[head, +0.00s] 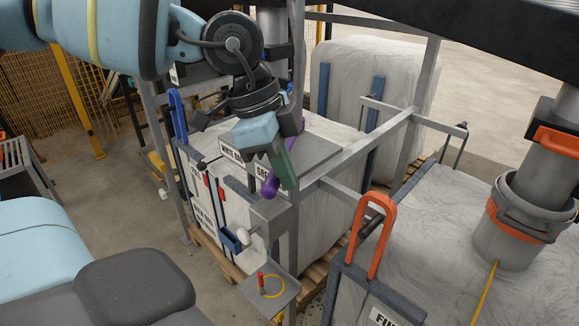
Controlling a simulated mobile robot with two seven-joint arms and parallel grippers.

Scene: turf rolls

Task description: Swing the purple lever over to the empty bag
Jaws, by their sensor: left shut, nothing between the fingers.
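The purple lever shows as a rounded purple knob (270,184) on the grey steel frame, with more purple showing behind my gripper; its middle is hidden. My left gripper (281,178) reaches down from the upper left. It is shut with nothing between its fingers, and its green finger is right beside the purple knob. I cannot tell whether they touch. Large white bags stand around the frame: one below the lever (325,235), one behind (385,75) and one at the right (450,225). I cannot tell which bag is empty. My right gripper is not in view.
A grey frame beam (380,140) runs right from the lever. An orange loop handle (371,235) stands at front. A small plate (270,287) holds a red peg and yellow ring. A grey pipe with a collar (525,215) stands at right. Concrete floor is open at upper right.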

